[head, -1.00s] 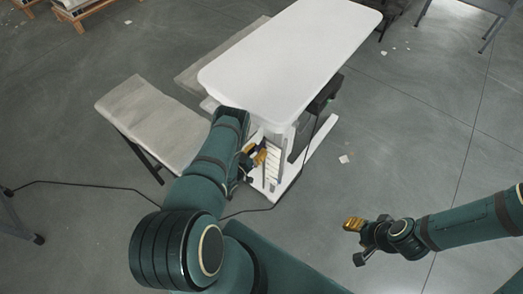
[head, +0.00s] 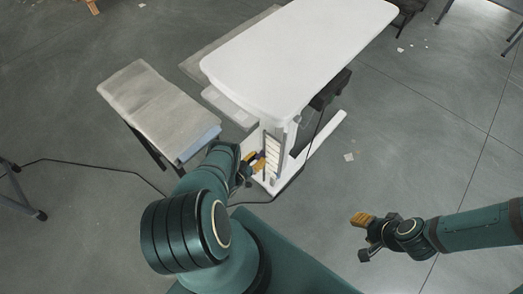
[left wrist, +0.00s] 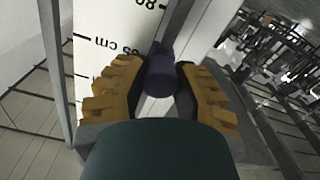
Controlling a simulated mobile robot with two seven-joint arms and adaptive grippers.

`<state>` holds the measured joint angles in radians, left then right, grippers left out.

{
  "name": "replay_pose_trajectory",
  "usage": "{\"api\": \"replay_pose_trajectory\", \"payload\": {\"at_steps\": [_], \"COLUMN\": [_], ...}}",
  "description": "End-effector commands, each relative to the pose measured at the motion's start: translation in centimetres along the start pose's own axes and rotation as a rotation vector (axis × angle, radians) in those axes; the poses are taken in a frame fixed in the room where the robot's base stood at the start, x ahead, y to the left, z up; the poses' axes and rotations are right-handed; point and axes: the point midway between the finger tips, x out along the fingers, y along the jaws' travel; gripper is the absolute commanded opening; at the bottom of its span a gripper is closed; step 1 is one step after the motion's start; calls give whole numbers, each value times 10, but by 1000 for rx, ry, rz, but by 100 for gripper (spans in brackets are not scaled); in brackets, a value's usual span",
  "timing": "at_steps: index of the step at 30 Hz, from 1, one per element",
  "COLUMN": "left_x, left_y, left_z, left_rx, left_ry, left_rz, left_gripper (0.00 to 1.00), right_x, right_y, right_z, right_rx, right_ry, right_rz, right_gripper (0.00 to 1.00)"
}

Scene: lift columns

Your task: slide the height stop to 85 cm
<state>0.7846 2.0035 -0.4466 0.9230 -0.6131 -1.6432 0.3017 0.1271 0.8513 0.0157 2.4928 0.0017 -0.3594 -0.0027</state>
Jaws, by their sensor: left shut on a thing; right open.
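The height stop, a dark purple rounded knob (left wrist: 160,72), shows in the left wrist view between the two yellow-padded fingers. My left gripper (left wrist: 158,85) is shut on it. A white scale strip (left wrist: 112,30) with black marks runs beside the knob, its printing upside down; a mark that seems to read 85 cm lies close to the knob's left. The stop's exact pointing edge cannot be made out. In the head view my left gripper (head: 258,162) is at the scale on the white lift column (head: 272,150). My right gripper (head: 362,232) is open and empty, away from the column.
The white tabletop (head: 300,50) overhangs the column just above my left gripper. A grey-topped bench (head: 155,105) stands to the left. A dark cable (head: 90,183) lies on the floor. Open floor lies to the right, around my right gripper.

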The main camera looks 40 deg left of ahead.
Motion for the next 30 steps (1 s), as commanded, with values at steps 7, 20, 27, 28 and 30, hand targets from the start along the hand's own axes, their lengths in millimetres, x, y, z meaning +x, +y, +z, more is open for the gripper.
{"api": "replay_pose_trajectory", "payload": {"at_steps": [7, 20, 27, 28, 30], "left_x": [-3, -4, -6, -7, -12], "left_y": [-2, -1, -1, -1, -2], "left_z": [4, 5, 5, 5, 5], "left_rx": [4, 2, 2, 2, 1], "left_ry": [2, 0, 1, 0, -1], "left_rz": [1, 0, 1, 1, 0], "left_gripper": [0, 62, 62, 62, 62], "right_x": [0, 0, 0, 0, 0], "right_y": [0, 0, 0, 0, 0], "right_z": [0, 0, 0, 0, 0], "right_rx": [0, 0, 0, 0, 0], "right_ry": [-1, -1, -1, -1, -1], "right_rz": [0, 0, 0, 0, 0], "right_gripper": [47, 47, 47, 47, 47]}}
